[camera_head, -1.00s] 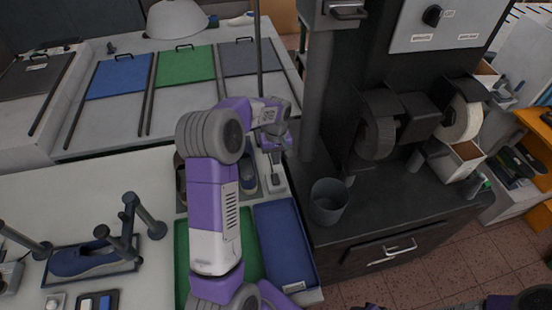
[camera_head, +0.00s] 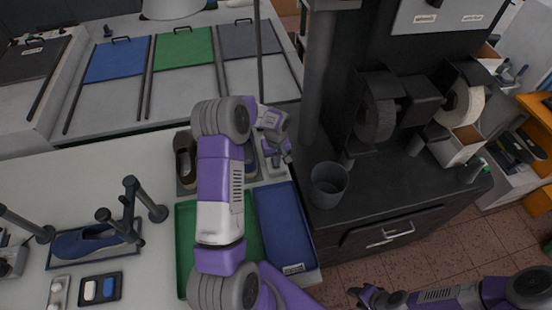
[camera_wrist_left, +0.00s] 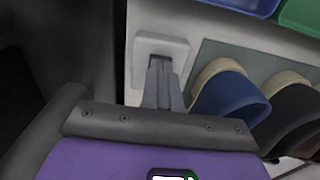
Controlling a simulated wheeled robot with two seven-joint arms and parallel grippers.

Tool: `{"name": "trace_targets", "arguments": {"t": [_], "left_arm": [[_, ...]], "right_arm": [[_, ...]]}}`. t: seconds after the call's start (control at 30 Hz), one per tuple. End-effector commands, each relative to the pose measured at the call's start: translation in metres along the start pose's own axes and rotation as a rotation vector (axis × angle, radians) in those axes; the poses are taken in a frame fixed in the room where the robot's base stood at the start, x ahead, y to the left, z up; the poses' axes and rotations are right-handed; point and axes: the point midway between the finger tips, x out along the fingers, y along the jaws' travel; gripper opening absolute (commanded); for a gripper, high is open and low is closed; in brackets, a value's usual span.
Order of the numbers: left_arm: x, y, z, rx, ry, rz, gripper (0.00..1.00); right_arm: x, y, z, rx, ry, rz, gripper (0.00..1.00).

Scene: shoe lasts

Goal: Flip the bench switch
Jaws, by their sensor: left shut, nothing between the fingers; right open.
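A small pale block (camera_head: 273,168), which may be the bench switch, sits at the table's right edge beside the dark post. It also shows in the left wrist view (camera_wrist_left: 146,46). My left gripper (camera_head: 287,155) is over it. In the left wrist view, my left gripper's fingers (camera_wrist_left: 160,66) are shut and empty, with their tips in front of the block. They hide its middle, and I cannot tell whether they touch it. My right gripper (camera_head: 364,296) is open and empty at the bottom, far from the block.
A blue shoe form (camera_wrist_left: 230,100) stands close right of my left fingers. A green tray (camera_head: 187,225) and blue tray (camera_head: 290,235) lie nearer. A grey cup (camera_head: 329,185) stands on the dark bench. A black panel with white and blue pads (camera_head: 100,288) lies lower left.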

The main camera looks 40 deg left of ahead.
Motion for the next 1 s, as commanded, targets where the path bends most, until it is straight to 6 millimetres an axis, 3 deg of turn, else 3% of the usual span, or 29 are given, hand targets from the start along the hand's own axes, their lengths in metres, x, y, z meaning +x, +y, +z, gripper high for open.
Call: {"name": "trace_targets", "arguments": {"t": [0.33, 0.67, 1.0], "left_arm": [[0.015, 0.001, 0.006, 0.002, -0.002, -0.001, 0.0], [0.014, -0.001, 0.006, -0.001, -0.012, -0.005, 0.0], [0.01, -0.002, -0.009, -0.001, -0.006, -0.005, 0.0]], "right_arm": [[0.02, 0.008, -0.001, 0.0, 0.0, 0.0, 0.43], [0.016, 0.006, -0.001, 0.0, 0.0, 0.0, 0.43], [0.015, 0.005, -0.001, 0.0, 0.0, 0.0, 0.43]]}}
